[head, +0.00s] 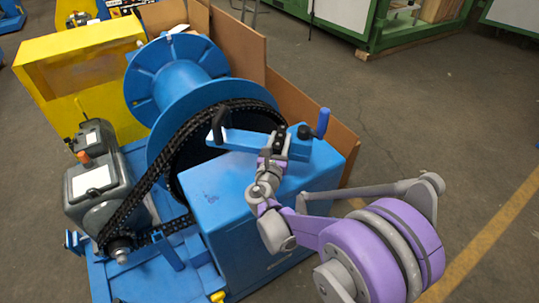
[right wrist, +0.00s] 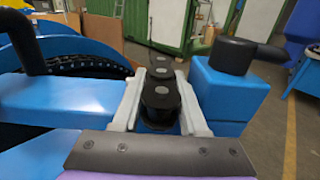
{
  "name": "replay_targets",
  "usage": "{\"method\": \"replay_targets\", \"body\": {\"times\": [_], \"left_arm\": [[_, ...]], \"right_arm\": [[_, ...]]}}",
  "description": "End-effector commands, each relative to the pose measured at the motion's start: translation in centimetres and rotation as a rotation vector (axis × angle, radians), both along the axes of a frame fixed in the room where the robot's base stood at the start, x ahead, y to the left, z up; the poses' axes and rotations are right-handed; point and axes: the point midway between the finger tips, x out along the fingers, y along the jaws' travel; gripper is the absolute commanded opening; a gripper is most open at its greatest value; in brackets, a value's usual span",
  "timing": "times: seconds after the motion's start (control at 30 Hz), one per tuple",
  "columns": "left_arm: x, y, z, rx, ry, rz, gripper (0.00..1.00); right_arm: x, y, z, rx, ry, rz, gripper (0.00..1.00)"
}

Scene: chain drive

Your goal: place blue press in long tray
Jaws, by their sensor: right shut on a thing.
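The blue press (head: 240,138) is a blue bar with a black upright handle at its left end and a black knob and blue handle at its right end. My right gripper (head: 276,140) is shut on its middle, over the blue housing of the machine. In the right wrist view my right gripper (right wrist: 160,112) has its pale fingers on either side of black round parts, with the blue press (right wrist: 228,92) showing to left and right. Whether the press touches anything below is hidden. I cannot make out a long tray. My left gripper is out of view.
The blue machine has a large spool (head: 165,75), a black chain (head: 150,180), a grey motor (head: 95,180) and a box-shaped housing (head: 235,200). Brown panels (head: 300,115) stand behind it. A yellow stand (head: 75,75) is at the left. Floor (head: 430,110) at right is clear.

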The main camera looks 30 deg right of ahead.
Motion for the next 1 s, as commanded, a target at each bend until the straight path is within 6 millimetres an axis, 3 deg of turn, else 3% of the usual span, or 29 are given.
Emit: {"method": "replay_targets", "body": {"times": [0.2, 0.43, 0.7, 1.0], "left_arm": [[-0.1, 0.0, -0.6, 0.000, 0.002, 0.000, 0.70], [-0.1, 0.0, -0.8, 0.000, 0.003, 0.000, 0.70], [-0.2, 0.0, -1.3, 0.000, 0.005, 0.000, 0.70], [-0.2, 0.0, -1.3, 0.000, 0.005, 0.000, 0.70]], "right_arm": [[0.1, 0.0, -3.4, -0.002, -0.001, 0.000, 0.00], [0.0, 0.0, -4.9, -0.002, -0.001, 0.001, 0.00], [0.0, 0.1, -8.1, -0.002, -0.001, 0.001, 0.00], [0.0, 0.1, -8.4, -0.002, -0.001, 0.001, 0.00]]}}
